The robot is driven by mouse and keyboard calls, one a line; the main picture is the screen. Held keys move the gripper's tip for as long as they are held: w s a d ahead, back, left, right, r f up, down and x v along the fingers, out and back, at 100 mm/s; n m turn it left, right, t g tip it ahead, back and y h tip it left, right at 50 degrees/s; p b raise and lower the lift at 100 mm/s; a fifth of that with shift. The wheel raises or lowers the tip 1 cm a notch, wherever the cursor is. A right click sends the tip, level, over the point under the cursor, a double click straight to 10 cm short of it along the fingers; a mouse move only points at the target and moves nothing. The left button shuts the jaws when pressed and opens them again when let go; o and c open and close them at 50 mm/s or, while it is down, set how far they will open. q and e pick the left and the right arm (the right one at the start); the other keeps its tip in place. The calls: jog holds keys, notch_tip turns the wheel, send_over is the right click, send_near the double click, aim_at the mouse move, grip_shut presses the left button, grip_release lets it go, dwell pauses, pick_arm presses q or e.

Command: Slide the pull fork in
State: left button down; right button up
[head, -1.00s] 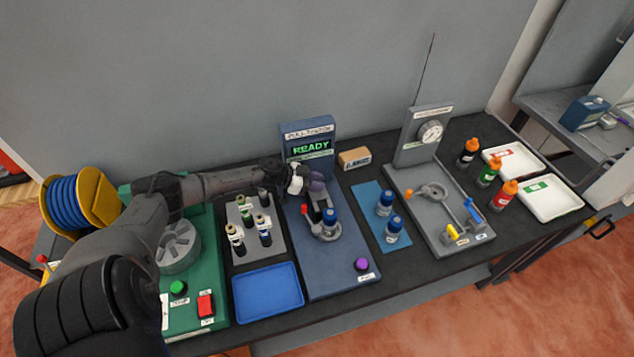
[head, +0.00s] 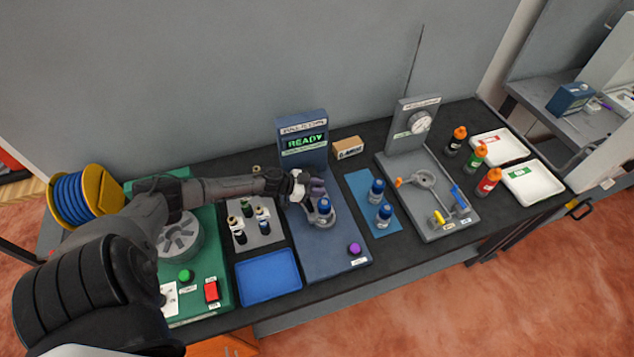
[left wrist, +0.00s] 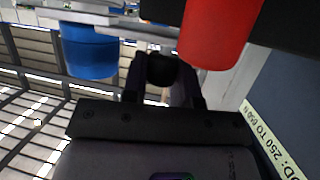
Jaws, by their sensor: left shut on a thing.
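The pull tester (head: 335,258) is the blue station in the middle of the bench, and its screen (head: 306,142) reads READY. A blue-capped bottle (head: 324,208) stands upright in its holder. My left gripper (head: 314,188) is low over the tester, just behind the bottle. In the left wrist view its fingers (left wrist: 162,78) are shut on a dark rounded end (left wrist: 162,68), which appears to be the pull fork's handle. The rest of the fork is hidden, so I cannot tell how it sits against the bottle. The blue cap (left wrist: 90,50) and a red handle (left wrist: 217,32) show beyond the fingers.
A grey rack of vials (head: 262,236) and a blue tray (head: 268,278) lie left of the tester. A blue mat (head: 364,190) with two bottles and a grey gauge station (head: 440,205) lie right. A purple button (head: 354,249) is at the tester's front.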

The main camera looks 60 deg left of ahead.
pick_arm(q)
jog(key=shift+d+r, duration=0.1)
jog(key=shift+d, duration=0.1)
jog(key=c, duration=1.4)
grip_release()
jog(key=o, duration=0.3)
jog(key=shift+d, duration=0.1)
jog(key=shift+o, duration=1)
jog(key=p+v, duration=0.1)
jog(key=v, duration=1.3)
